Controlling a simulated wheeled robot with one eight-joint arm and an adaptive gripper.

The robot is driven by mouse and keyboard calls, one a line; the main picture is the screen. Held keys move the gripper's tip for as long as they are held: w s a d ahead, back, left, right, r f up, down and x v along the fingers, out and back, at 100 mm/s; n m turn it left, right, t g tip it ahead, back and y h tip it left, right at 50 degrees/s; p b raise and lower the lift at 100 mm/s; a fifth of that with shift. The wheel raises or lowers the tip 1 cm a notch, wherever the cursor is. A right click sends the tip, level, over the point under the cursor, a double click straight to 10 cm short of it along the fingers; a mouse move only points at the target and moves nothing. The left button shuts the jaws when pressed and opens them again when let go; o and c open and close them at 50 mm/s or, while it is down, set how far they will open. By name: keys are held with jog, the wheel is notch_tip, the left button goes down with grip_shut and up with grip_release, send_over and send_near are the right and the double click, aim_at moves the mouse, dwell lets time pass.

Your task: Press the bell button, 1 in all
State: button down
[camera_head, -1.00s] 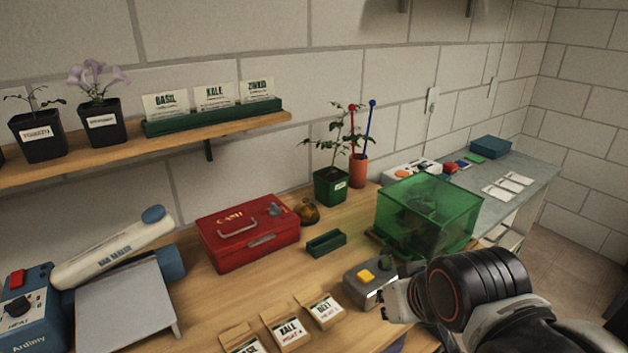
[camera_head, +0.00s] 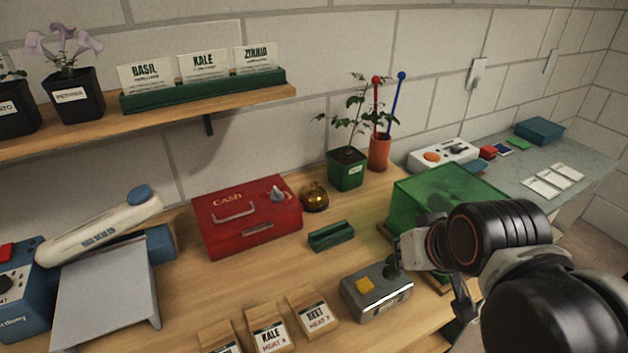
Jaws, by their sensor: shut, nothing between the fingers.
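A round brass bell (camera_head: 314,196) stands on the wooden bench, just right of the red cash box. My gripper (camera_head: 408,252) is shut and empty, just behind and right of the grey box in the picture, apart from the brass bell. My wrist hides part of the green case, and the fingertips are hard to make out.
The red cash box (camera_head: 246,218), a small green tray (camera_head: 331,236) and a green translucent case (camera_head: 430,195) stand around the bell. A potted plant (camera_head: 347,170) is behind. Seed packets (camera_head: 312,313) lie in front.

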jog(key=w+a+r+y+p, duration=0.1)
jog(key=w+a+r+p, duration=0.25)
jog(key=w+r, duration=0.35)
jog(key=m+y+p, duration=0.3)
jog(key=p, duration=1)
send_over(314, 184)
jog(key=shift+w+d+r+t, duration=0.3)
jog(key=shift+w+d+t, duration=0.05)
jog(key=shift+d+t, duration=0.1)
notch_tip(314, 184, down, 9)
jog(key=b, duration=0.7)
jog(key=shift+r, duration=0.1)
jog(key=shift+f+b, duration=0.35)
jog(key=shift+f, duration=0.05)
